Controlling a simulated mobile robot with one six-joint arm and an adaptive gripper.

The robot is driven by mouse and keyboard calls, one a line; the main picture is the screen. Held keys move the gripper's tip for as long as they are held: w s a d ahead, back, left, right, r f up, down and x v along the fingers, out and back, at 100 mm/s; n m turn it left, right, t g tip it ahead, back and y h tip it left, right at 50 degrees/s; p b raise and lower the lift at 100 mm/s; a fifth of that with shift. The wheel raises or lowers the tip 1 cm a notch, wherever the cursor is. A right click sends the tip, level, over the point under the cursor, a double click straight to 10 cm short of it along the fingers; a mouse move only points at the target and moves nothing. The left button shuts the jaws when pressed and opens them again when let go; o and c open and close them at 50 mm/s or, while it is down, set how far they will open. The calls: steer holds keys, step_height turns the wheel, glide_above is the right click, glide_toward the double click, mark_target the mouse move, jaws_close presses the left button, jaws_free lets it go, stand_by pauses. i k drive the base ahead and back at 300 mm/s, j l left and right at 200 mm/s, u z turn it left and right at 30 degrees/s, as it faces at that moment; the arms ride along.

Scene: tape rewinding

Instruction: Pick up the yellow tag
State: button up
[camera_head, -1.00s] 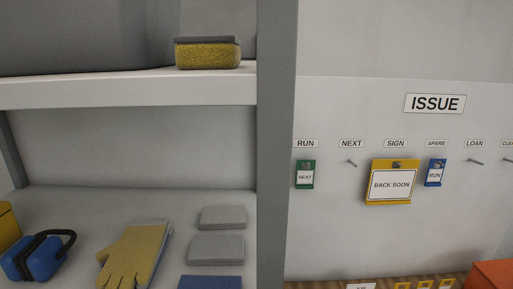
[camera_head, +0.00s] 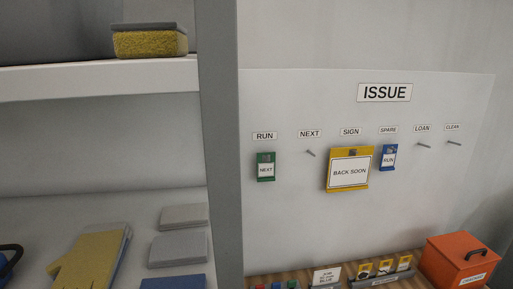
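A large yellow tag (camera_head: 331,171) with a white face reading BACK SOON hangs on the white board under the SIGN label. A green tag (camera_head: 265,157) reading NEXT hangs under RUN, and a blue tag (camera_head: 389,149) reading RUN hangs under SPARE. Several small yellow items with dark centres, one of them here (camera_head: 364,271), stand in a grey holder on the wooden bench at the bottom; whether they are tags I cannot tell. My gripper is not in view.
The pegs under NEXT (camera_head: 311,153), LOAN (camera_head: 423,145) and CLEAN (camera_head: 454,143) are bare. A grey shelf post (camera_head: 220,150) stands left of the board. Shelves hold a sponge (camera_head: 150,43) and gloves (camera_head: 90,260). An orange box (camera_head: 450,262) sits at the bench's right.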

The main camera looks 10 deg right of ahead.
mark_target(402, 267)
steer(key=z, duration=1.45)
